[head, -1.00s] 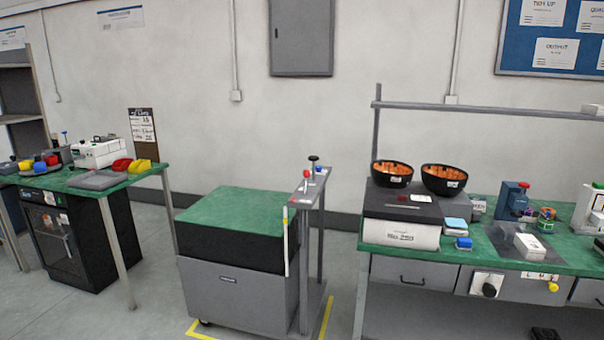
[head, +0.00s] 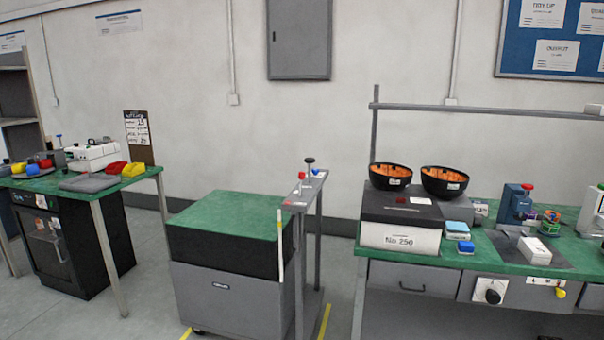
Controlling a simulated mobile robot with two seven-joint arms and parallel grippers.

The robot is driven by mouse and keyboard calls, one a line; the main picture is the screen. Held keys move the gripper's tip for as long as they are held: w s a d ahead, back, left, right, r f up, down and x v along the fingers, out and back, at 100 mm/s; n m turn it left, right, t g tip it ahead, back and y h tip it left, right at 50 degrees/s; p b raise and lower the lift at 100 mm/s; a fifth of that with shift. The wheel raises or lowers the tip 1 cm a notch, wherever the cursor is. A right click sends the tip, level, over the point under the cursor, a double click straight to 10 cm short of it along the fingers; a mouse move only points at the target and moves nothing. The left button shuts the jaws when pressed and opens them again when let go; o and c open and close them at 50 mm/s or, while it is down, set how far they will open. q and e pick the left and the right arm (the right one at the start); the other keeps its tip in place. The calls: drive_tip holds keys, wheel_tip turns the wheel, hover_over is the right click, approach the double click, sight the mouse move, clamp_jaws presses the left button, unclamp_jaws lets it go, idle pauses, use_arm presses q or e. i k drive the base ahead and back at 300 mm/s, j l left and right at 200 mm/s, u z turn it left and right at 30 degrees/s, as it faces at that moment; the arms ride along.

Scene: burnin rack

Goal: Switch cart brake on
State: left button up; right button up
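The cart (head: 225,300) stands on the floor in the middle, a grey box with a black upper part and a green top (head: 228,212). At its right side is a grey post frame with a narrow shelf (head: 312,190). On the shelf are a small red knob (head: 301,175) and a black-topped knob on a stem (head: 309,162). I cannot tell which of these is the brake control or how it is set. A thin white and yellow strip (head: 281,250) hangs at the cart's right front edge. Neither of my grippers is in view.
A green workbench (head: 490,255) stands close to the right of the cart, with bowls (head: 390,176), boxes and tools. Another green table (head: 110,186) with a black cabinet (head: 75,245) is on the left. Yellow tape (head: 325,320) marks the floor around the cart. Floor between left table and cart is clear.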

sight(301, 175)
drive_tip(key=i+j+z, duration=0.1)
drive_tip(key=i, duration=0.4)
drive_tip(key=i+j, duration=0.2)
drive_tip(key=i, duration=0.25)
drive_tip(key=i+j+z, duration=0.15)
drive_tip(key=i, duration=0.35)
drive_tip(key=i+j+z, duration=0.1)
drive_tip(key=i+j, duration=0.15)
drive_tip(key=i, duration=0.25)
drive_tip(key=i+j, duration=0.25)
drive_tip(key=i, duration=0.2)
drive_tip(key=i+j+z, duration=0.15)
drive_tip(key=i, duration=0.3)
drive_tip(key=j, duration=0.1)
